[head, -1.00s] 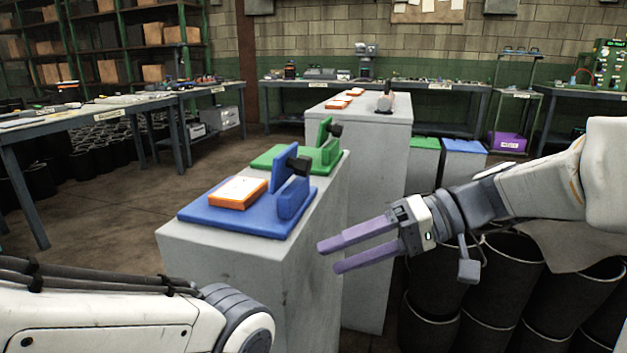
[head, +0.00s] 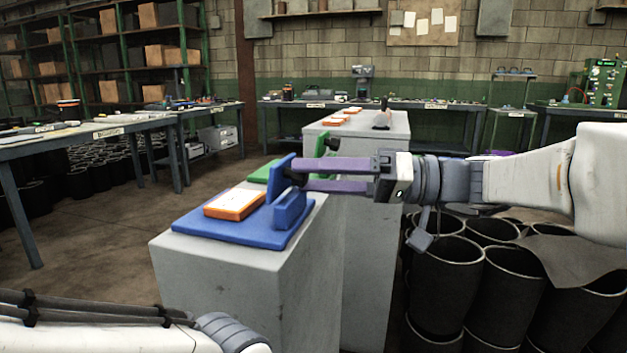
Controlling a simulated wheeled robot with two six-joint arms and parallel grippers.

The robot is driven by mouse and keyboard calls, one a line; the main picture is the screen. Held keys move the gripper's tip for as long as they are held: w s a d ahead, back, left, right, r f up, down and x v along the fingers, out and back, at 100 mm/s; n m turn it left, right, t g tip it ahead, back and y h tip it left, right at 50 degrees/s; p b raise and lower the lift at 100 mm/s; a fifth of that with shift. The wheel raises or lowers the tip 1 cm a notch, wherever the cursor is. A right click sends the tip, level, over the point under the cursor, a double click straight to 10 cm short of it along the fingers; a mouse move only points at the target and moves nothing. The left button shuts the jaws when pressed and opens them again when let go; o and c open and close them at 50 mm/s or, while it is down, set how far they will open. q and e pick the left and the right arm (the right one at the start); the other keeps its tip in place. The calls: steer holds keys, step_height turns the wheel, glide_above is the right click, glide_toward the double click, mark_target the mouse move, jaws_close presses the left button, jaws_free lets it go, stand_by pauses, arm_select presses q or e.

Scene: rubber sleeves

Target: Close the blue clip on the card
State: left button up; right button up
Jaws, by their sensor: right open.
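The blue clip (head: 290,211) stands on the right part of a blue base plate (head: 205,232), on the near grey pedestal. Its upright blue lever is raised, and its dark knob is partly hidden by my gripper. The card (head: 235,204), white-topped with orange edges, lies flat on the base plate left of the clip. My right gripper (head: 306,175) is open, its two purple fingers pointing left. The fingertips overlap the raised lever and knob in the picture; I cannot tell whether they touch. My left gripper is out of view; only part of my left arm shows at bottom left.
A green clip (head: 329,155) stands just behind the blue one. A farther grey pedestal (head: 365,124) carries more orange-edged cards. Black bins (head: 445,290) fill the floor at right. A workbench (head: 90,145) is at left, with open floor before it.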

steer(key=shift+a, duration=0.25)
jaws_close()
